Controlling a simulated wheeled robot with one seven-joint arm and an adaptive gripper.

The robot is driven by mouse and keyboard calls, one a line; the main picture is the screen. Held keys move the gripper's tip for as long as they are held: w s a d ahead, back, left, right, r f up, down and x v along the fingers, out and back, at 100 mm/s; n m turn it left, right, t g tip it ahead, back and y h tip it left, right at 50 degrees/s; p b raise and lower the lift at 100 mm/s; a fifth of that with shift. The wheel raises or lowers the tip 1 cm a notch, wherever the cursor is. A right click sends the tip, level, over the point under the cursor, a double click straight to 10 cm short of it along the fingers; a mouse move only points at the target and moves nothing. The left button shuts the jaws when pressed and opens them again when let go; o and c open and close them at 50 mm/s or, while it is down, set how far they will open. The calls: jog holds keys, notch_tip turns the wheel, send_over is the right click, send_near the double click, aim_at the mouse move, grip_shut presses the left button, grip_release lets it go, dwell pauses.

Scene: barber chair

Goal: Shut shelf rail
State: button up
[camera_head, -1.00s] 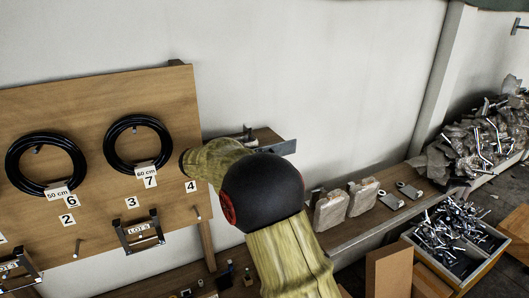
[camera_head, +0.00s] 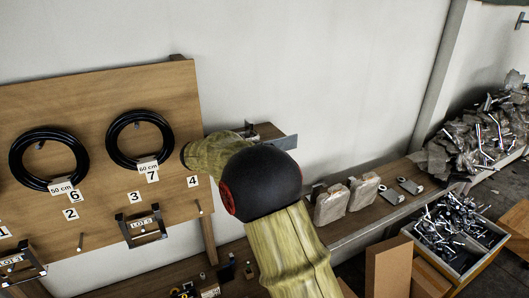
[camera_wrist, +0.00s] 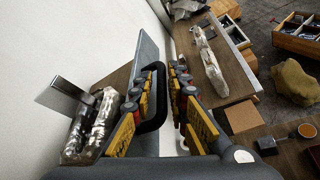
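A grey metal rail (camera_head: 284,143) sticks out from the wooden shelf (camera_head: 262,132) beside the wall. In the wrist view the rail (camera_wrist: 150,49) runs as a long flat strip past my fingertips. My gripper (camera_wrist: 167,72) is at the rail, its two yellow and red padded fingers apart.
A wooden board (camera_head: 100,95) with black hoops hangs at the left. A silvery wrapped item (camera_wrist: 93,125) lies left of my gripper. Wrapped packages (camera_head: 331,204) stand on the lower bench, with a crate of metal parts (camera_head: 409,233) at the right. The upper wall is clear.

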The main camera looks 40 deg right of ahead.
jog(key=v, duration=1.2)
dwell(0.3)
